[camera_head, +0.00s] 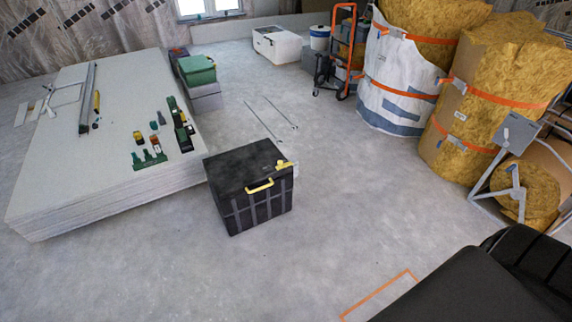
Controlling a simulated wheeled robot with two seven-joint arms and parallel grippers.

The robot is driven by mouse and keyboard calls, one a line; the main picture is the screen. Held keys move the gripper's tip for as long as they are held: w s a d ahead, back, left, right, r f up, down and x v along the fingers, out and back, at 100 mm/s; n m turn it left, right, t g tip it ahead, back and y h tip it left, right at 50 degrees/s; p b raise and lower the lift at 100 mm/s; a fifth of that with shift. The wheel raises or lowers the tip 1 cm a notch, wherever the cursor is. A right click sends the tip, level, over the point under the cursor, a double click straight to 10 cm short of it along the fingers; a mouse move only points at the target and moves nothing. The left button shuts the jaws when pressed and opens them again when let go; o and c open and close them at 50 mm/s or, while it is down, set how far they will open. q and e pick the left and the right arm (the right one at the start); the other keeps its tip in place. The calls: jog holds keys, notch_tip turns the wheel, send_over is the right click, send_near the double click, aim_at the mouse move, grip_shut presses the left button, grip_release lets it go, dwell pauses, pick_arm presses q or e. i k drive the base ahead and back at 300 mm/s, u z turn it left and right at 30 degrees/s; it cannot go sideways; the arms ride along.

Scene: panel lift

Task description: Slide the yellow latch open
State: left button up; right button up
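A black box (250,190) with a ribbed front stands on the concrete floor near the middle of the view. Its lid looks shut. A small yellow piece (284,164), which looks like the latch, sits at the lid's right edge. Neither of my grippers is in view.
A stack of white panels (110,185) with tools on top stands left of the box. Insulation rolls (475,100) stand at the right. A large black shape (460,300) fills the bottom right corner, beside an orange line (378,294). Floor before the box is clear.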

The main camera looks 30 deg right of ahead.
aim_at(280, 163)
jog(key=u, duration=0.5)
jog(key=i, duration=1.65)
jog(key=z, duration=0.8)
jog(key=i, duration=0.35)
jog(key=z, duration=0.25)
